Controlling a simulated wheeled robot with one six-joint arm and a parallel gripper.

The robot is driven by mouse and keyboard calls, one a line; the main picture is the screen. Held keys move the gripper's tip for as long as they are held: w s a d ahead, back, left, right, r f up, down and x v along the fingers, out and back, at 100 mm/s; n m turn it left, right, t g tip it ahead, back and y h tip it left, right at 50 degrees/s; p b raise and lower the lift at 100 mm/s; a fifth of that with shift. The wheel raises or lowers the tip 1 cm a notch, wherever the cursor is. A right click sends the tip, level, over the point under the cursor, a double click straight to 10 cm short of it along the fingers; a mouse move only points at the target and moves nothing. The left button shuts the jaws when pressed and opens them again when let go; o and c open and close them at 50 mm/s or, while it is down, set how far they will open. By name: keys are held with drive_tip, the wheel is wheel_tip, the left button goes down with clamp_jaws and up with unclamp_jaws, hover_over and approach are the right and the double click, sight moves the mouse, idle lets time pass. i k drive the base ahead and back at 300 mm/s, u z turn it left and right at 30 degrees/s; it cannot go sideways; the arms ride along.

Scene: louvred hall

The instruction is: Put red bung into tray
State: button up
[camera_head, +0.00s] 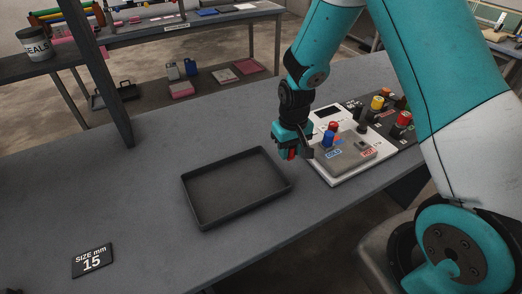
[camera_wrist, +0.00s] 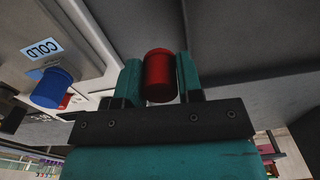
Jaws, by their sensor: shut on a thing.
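My gripper (camera_head: 291,150) is shut on a red bung (camera_wrist: 159,76), which stands between the two teal fingers in the wrist view. In the head view only a small bit of red shows at the fingers; the rest is hidden. The dark, shallow rectangular tray (camera_head: 235,187) lies empty on the grey bench, left of and nearer than my gripper. My gripper is above the bench between the tray's right side and the white-based device.
The device (camera_head: 348,155) has COLD and HOT labels, with a blue bung (camera_head: 327,139) and another red piece on it; the blue bung (camera_wrist: 52,88) also shows in the wrist view. Red and yellow knobs stand behind. A dark post (camera_head: 103,80) rises at the bench's back edge.

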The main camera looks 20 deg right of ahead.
sight(240, 184)
drive_tip(key=k, duration=1.2)
drive_tip(key=u, duration=0.95)
drive_tip(key=i, duration=1.35)
drive_tip(key=z, duration=0.3)
